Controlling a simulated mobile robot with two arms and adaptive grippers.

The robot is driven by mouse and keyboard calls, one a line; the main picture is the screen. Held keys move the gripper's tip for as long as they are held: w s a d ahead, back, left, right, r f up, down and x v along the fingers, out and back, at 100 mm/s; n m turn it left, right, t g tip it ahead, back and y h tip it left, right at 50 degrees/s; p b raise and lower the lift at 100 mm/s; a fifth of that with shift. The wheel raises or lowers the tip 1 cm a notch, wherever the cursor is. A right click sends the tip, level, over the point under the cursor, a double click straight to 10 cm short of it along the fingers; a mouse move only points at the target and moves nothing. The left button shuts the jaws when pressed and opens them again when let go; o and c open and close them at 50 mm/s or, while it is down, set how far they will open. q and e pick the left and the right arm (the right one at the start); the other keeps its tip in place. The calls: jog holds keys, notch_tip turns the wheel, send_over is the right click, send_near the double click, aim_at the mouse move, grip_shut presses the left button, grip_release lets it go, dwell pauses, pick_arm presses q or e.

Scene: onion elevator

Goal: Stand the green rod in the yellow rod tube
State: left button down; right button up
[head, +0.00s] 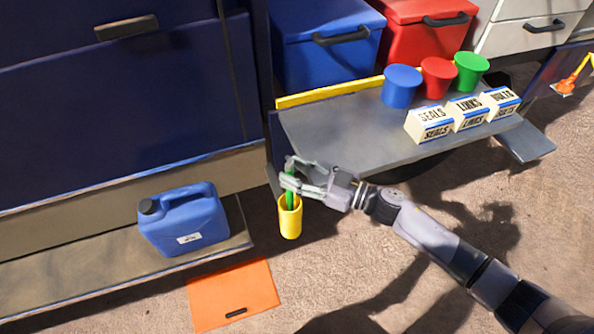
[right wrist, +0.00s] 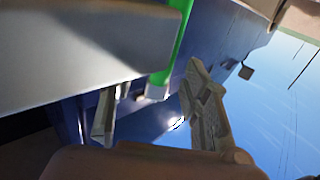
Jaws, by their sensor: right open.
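The green rod (head: 289,199) is upright, with its lower end inside the mouth of the yellow rod tube (head: 290,222) just off the left end of the grey shelf. How deep it sits is hidden. My right gripper (head: 290,175) is at the rod's upper part, just above the tube. In the right wrist view the gripper (right wrist: 155,85) has its fingers spread, with the green rod (right wrist: 172,45) between them and gaps showing beside it. The tube cannot be made out there. My left gripper is not in view.
The grey shelf (head: 350,140) holds blue, red and green cups (head: 437,78) and several labelled boxes (head: 470,112). A blue jerrycan (head: 185,220) stands on a ledge at left. An orange panel (head: 233,294) lies at the lower left. Open ground lies below the tube.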

jog(key=shift+f, duration=0.1)
jog(key=v, duration=1.2)
dwell(0.7)
